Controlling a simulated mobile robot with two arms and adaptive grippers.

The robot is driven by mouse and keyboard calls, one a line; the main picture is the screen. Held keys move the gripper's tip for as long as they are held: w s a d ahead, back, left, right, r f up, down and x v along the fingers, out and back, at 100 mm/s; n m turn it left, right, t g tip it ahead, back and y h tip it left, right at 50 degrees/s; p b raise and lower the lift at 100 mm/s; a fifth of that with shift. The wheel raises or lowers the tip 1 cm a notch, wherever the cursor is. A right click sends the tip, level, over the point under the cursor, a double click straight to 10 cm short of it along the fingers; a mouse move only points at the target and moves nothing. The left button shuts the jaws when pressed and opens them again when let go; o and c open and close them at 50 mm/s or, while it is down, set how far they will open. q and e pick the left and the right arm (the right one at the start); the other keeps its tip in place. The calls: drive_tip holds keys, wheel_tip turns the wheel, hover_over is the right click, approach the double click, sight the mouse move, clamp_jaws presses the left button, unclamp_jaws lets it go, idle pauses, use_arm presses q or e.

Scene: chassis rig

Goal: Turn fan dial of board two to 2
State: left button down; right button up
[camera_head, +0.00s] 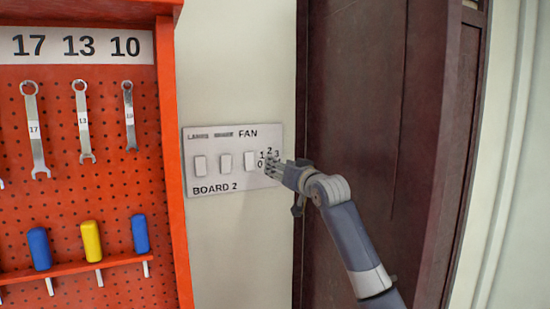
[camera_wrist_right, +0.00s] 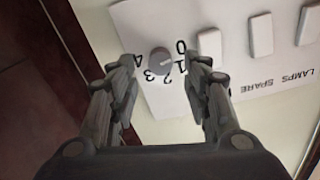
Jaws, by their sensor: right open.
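Board two (camera_head: 215,178) is a pale panel on the wall with a fan dial at its right end. The dial is a round grey knob (camera_wrist_right: 160,60) in the right wrist view, ringed by the numbers 0 to 4. I cannot tell surely which number its mark points to. My right gripper (camera_wrist_right: 164,66) is open, with one finger on each side of the knob and no clear contact. In the head view the right gripper (camera_head: 274,173) covers the knob and the lower right of the number ring. My left gripper is not in view.
Rocker switches (camera_head: 225,162) sit on the board left of the dial. A red pegboard (camera_head: 60,195) with spanners and coloured-handled tools stands to the left. A dark wooden door or cabinet (camera_head: 350,90) is close on the right, behind my right arm.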

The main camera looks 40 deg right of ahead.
drive_tip(key=p+x, duration=0.1)
drive_tip(key=x, duration=0.3)
drive_tip(key=shift+p, duration=0.35)
drive_tip(key=c, duration=1.1)
